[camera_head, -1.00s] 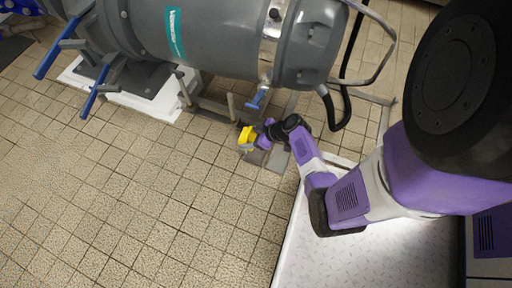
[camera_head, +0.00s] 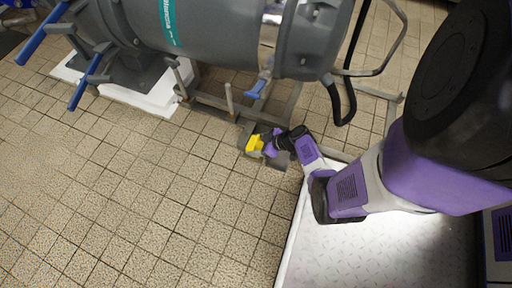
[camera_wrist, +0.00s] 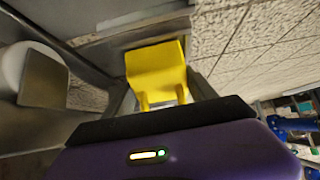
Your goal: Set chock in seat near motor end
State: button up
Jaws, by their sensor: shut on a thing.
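The yellow chock (camera_head: 254,144) is at the tip of my gripper (camera_head: 264,144), low near the floor under the grey motor (camera_head: 210,35). In the wrist view the chock (camera_wrist: 157,72) stands just beyond the dark edge of my gripper, which is shut on it. Grey plates (camera_head: 277,160) lie around and below the chock, by the frame under the motor. In the wrist view a grey seat-like recess (camera_wrist: 118,46) surrounds the chock's far side. I cannot tell whether the chock touches the recess floor.
The motor's grey frame rails (camera_head: 215,101) and a short upright post (camera_head: 229,98) stand left of my gripper. A black cable (camera_head: 338,105) hangs to the right. A white diamond-plate platform (camera_head: 380,255) is at lower right. Tiled floor (camera_head: 130,200) is clear at left.

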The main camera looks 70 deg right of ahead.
jog(key=shift+d+f, duration=0.1)
jog(key=o, duration=1.8)
jog(key=shift+f, duration=0.15)
jog(key=shift+o, duration=0.2)
